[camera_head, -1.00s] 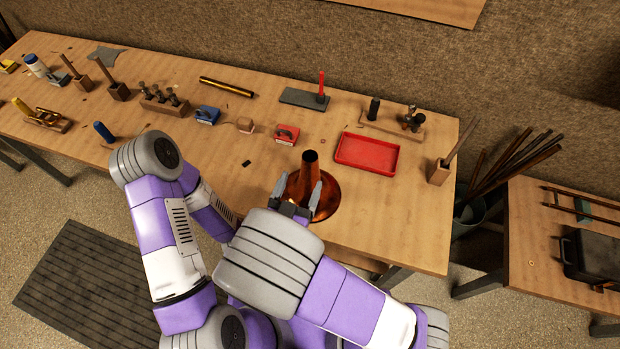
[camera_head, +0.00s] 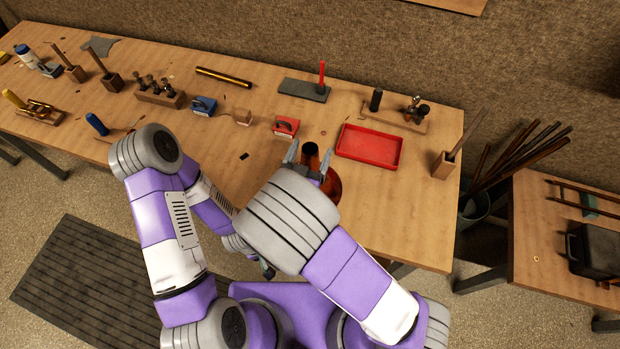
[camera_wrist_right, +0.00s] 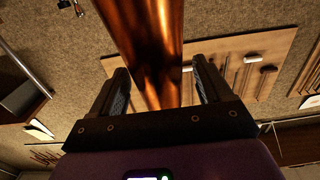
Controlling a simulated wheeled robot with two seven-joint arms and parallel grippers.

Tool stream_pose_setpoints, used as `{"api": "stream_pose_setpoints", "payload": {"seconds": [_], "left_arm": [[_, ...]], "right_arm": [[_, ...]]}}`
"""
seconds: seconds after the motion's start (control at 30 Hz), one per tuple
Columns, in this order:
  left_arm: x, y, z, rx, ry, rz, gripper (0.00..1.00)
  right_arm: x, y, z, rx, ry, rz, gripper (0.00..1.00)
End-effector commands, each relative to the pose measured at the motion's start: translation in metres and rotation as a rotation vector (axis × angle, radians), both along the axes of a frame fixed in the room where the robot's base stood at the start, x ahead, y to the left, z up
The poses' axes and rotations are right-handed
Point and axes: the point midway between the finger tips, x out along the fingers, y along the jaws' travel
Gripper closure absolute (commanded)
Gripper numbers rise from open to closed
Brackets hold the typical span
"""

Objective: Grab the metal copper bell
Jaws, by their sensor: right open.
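The copper bell (camera_head: 333,184) stands on the workbench near its front edge, narrow neck up, its flared base mostly hidden behind my right arm. My right gripper (camera_head: 309,156) is open, with its two fingers on either side of the bell's neck in the head view. In the right wrist view, the copper neck (camera_wrist_right: 152,45) rises between the open fingers of the gripper (camera_wrist_right: 160,92); I cannot tell whether they touch it. My left gripper (camera_head: 268,270) shows only in part, low beside the bench's front edge, largely covered by my right arm.
A red tray (camera_head: 369,148) lies just right of the bell on the workbench (camera_head: 420,215). A red block tool (camera_head: 286,126) is behind it to the left. A wooden holder (camera_head: 444,164) stands at the right end.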

Motion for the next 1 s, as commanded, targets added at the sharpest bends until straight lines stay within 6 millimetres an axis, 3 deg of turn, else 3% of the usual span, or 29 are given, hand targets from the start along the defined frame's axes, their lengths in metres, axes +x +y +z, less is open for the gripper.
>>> {"api": "stream_pose_setpoints", "payload": {"seconds": [0.07, 0.6, 0.87, 1.0], "left_arm": [[0.0, 0.0, 0.0, 0.0, 0.0, 0.0, 0.15], [0.0, 0.0, 0.0, 0.0, 0.0, 0.0, 0.15], [0.0, 0.0, 0.0, 0.0, 0.0, 0.0, 0.15], [0.0, 0.0, 0.004, 0.0, 0.0, 0.0, 0.15]], "right_arm": [[0.0, 0.0, 0.0, 0.0, 0.0, 0.0, 0.21], [-0.001, 0.0, 0.0, 0.0, 0.001, 0.0, 1.0], [-0.001, 0.0, 0.001, 0.001, -0.001, 0.0, 1.0], [0.0, 0.0, 0.011, 0.001, -0.003, 0.0, 1.0]]}}
